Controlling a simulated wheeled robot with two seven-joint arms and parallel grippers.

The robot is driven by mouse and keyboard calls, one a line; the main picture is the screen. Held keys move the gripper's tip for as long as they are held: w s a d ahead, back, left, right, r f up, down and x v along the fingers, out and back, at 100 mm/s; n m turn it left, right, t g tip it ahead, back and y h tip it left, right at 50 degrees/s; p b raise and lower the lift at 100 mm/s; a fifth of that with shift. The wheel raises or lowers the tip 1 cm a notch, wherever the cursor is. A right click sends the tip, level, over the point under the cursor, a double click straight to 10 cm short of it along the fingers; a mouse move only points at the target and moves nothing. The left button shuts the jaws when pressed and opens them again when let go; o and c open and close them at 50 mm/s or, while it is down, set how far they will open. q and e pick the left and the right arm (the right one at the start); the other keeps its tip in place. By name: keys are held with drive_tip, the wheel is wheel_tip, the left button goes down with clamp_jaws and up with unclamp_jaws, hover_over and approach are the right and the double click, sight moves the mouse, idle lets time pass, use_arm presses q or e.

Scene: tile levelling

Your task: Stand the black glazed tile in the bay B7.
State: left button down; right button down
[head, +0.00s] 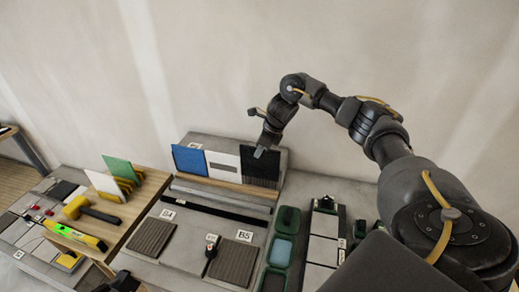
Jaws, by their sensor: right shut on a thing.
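The black glazed tile (262,170) stands upright at the right end of a row on the grey stepped block at the back, beside a white tile with a grey band (222,163) and a blue tile (188,159). My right gripper (262,151) reaches down from above and is shut on the black tile's top edge. I cannot tell whether its lower edge rests fully in a slot. No label reading B7 is legible. A dark shape at the bottom edge looks like part of my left gripper (122,283); its jaws do not show clearly.
Ribbed grey pads lie in front, by labels B4 (168,214) and B5 (244,236). Green trays (280,250) stand right of centre.

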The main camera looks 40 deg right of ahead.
drive_tip(key=shift+f+b, duration=2.25)
drive_tip(key=shift+f, duration=1.2)
drive_tip(key=shift+w+d+b, duration=0.25)
drive_tip(key=shift+d+b, duration=0.05)
drive_tip(key=c, duration=1.5)
unclamp_jaws()
drive_tip(key=shift+f, duration=0.1)
wheel_tip(320, 180, up, 6)
drive_tip(key=p, duration=0.4)
